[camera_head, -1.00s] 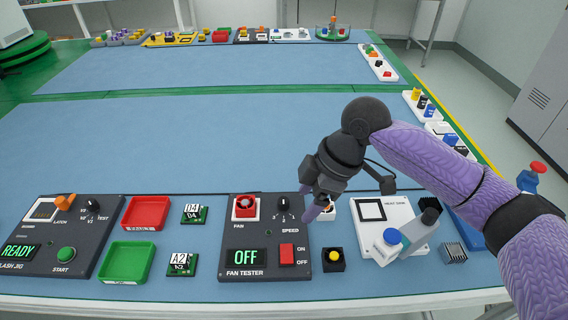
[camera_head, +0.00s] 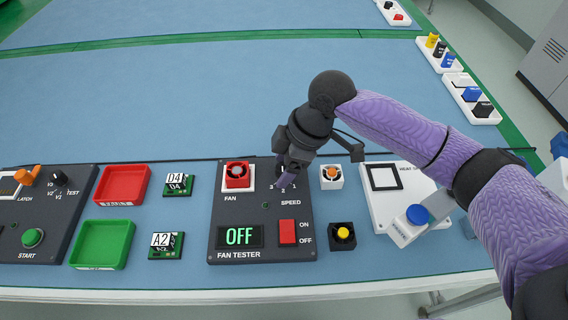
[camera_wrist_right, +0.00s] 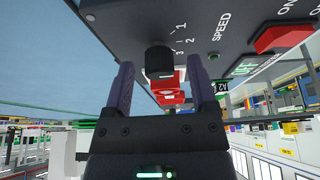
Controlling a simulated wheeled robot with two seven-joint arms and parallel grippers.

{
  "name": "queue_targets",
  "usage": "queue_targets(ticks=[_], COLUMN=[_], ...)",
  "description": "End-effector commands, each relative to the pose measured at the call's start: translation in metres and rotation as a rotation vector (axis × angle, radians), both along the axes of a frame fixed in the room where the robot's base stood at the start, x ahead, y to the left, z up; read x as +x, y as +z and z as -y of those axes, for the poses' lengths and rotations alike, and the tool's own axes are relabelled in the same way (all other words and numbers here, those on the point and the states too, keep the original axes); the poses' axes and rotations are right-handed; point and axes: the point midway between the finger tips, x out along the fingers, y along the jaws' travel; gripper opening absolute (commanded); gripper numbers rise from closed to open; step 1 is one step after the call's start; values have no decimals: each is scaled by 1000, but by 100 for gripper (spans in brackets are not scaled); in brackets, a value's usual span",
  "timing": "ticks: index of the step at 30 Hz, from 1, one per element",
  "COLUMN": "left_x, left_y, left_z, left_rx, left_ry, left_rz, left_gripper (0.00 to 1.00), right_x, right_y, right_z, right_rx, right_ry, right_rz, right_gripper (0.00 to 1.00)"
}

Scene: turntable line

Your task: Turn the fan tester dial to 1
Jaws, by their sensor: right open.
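The dark fan tester (camera_head: 225,222) lies on the blue bench and its display reads OFF. Its black speed dial (camera_wrist_right: 158,60) shows in the right wrist view between my fingers, with the marks 1, 2 and 3 beside it. In the head view my right gripper (camera_head: 287,178) is over the dial and hides most of it. The right gripper (camera_wrist_right: 160,88) is open, one finger on each side of the dial; I cannot tell whether they touch it. The dial's pointer setting is not clear. My left gripper is not in view.
A red fan (camera_head: 238,175) sits on the tester, left of the dial. The red ON/OFF switch (camera_head: 287,232) is below it. A small white fan block (camera_head: 331,183) and a yellow-button block (camera_head: 342,236) stand just right. Red (camera_head: 103,200) and green (camera_head: 78,264) trays lie left.

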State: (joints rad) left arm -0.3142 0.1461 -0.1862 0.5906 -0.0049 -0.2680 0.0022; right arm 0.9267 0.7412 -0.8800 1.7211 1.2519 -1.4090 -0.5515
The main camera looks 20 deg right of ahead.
Motion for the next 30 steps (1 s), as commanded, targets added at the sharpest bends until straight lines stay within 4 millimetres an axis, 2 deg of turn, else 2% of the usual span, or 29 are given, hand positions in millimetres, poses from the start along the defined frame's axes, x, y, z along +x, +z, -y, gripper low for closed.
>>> queue_targets(ticks=[3, 4, 12, 14, 23, 30], left_x=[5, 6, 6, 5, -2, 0], left_y=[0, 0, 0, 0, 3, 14], left_z=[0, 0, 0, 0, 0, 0], left_rx=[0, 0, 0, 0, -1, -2], left_ry=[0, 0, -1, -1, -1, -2], left_rz=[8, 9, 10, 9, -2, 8], left_gripper=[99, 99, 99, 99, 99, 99], right_x=[0, 0, 0, 0, 0, 0], right_y=[1, 1, 1, 1, 2, 4], right_z=[0, 0, 0, 0, 0, 0], right_rx=[0, 0, 0, 0, -1, 1], right_ry=[0, 0, 0, 0, 17, 129], right_rz=[0, 0, 0, 0, -1, -2], right_gripper=[73, 69, 12, 0, 0, 0])
